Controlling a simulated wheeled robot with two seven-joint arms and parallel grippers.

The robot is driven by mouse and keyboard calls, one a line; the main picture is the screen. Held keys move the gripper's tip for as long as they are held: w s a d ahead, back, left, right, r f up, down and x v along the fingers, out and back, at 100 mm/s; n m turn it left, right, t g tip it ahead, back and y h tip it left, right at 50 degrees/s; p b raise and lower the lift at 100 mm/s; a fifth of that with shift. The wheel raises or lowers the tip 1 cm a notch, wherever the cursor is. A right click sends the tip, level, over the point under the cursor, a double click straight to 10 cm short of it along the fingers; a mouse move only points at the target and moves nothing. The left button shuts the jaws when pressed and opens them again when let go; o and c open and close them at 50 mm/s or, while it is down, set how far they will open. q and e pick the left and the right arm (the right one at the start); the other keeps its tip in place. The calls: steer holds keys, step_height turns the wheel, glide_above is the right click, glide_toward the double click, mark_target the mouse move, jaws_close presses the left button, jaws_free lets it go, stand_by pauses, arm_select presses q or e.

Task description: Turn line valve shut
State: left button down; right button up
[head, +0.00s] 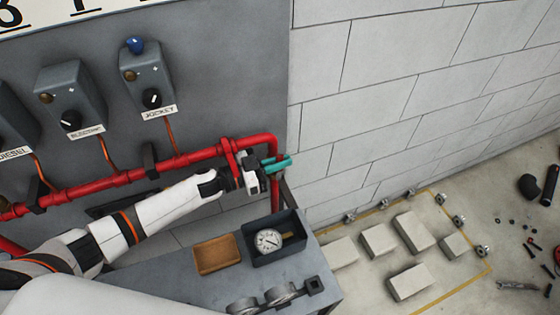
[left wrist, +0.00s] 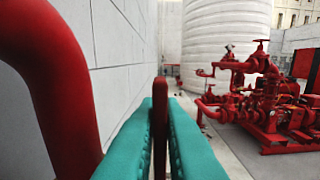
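The red line valve lever (left wrist: 159,125) stands upright between the teal fingers in the left wrist view. My left gripper (head: 276,163) is at the right end of the red pipe (head: 190,158), beside the pipe's downward bend. In the left wrist view its fingers (left wrist: 160,140) lie close on both sides of the lever and appear to grip it. The thick red pipe bend (left wrist: 50,80) is just left of the fingers there. In the head view the gripper hides most of the valve. My right gripper is not in view.
Below the arm, a grey bench holds a brown tray (head: 217,255) and a dark tray (head: 291,245) with a gauge (head: 268,240). Control boxes (head: 147,78) hang on the panel behind. A block wall (head: 400,100) is close on the right. Pale blocks (head: 380,241) lie on the floor.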

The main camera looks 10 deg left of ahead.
arm_select(q)
steer(key=shift+a+f+b, duration=0.1)
steer(key=shift+f+b, duration=0.1)
steer(key=shift+b, duration=0.3)
steer(key=shift+s+a+f+t+h+b, duration=0.3)
steer(key=shift+a+t+h+b, duration=0.5)
steer(key=shift+b, duration=1.75)
steer(key=shift+s+a+f+t+h+b, duration=0.1)
steer(key=shift+s+a+t+h+b, duration=0.4)
steer(key=shift+h+b, duration=1.35)
steer(key=shift+s+a+f+t+h+b, duration=0.2)
steer(key=shift+s+a+t+b, duration=0.4)
steer(key=shift+b, duration=2.65)
steer(key=shift+w+d+r, duration=0.1)
steer(key=shift+w, duration=0.05)
steer(key=c, duration=1.5)
jaws_free()
steer(key=shift+c, duration=0.2)
